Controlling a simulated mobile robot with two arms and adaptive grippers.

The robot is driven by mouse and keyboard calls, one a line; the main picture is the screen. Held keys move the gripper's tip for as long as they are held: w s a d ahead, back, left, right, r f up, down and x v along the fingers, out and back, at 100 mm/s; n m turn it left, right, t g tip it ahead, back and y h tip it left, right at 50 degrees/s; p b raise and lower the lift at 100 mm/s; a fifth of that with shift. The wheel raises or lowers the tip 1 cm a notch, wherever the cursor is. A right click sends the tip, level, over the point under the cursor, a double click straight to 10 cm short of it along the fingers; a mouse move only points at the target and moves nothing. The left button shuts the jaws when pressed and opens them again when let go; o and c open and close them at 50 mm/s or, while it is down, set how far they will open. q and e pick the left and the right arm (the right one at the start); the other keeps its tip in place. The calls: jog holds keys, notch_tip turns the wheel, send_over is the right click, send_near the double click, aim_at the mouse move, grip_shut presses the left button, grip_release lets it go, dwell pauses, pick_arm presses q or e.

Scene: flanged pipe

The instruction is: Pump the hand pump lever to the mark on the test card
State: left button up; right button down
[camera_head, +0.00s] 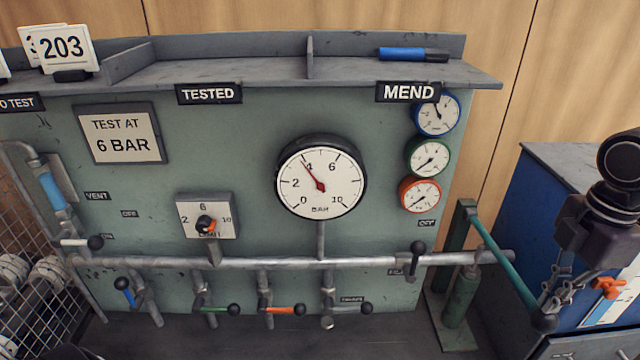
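The test card (119,135) on the panel reads "TEST AT 6 BAR". The large round gauge (322,184) has a red needle pointing up and left, close to the 4. The hand pump (460,295) stands at the panel's right end. Its green lever (497,250) slopes down to the right and ends in a black knob (544,322). My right gripper (560,298) points down at the lever's lower end, just above the knob. Whether its fingers are closed around the lever is unclear.
A limit dial (206,216), marked 2, 6 and 10, sits left of the gauge. A grey pipe (270,263) with several small valve levers crosses the panel. A blue cabinet (540,210) stands behind my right arm. A blue marker (412,54) lies on the shelf.

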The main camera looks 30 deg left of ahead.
jog(key=shift+f+b, duration=1.7)
jog(key=shift+f, duration=1.05)
jog(key=shift+f+b, duration=0.5)
jog(key=shift+f, duration=0.25)
jog(key=shift+f+b, duration=0.35)
jog(key=shift+f, duration=0.2)
jog(key=shift+f+b, duration=1)
jog(key=shift+f, duration=0.55)
notch_tip(320, 180, up, 19)
jog(key=p, duration=1.2)
send_over(540, 317)
jog(key=w, duration=0.2)
jog(key=shift+d, duration=0.35)
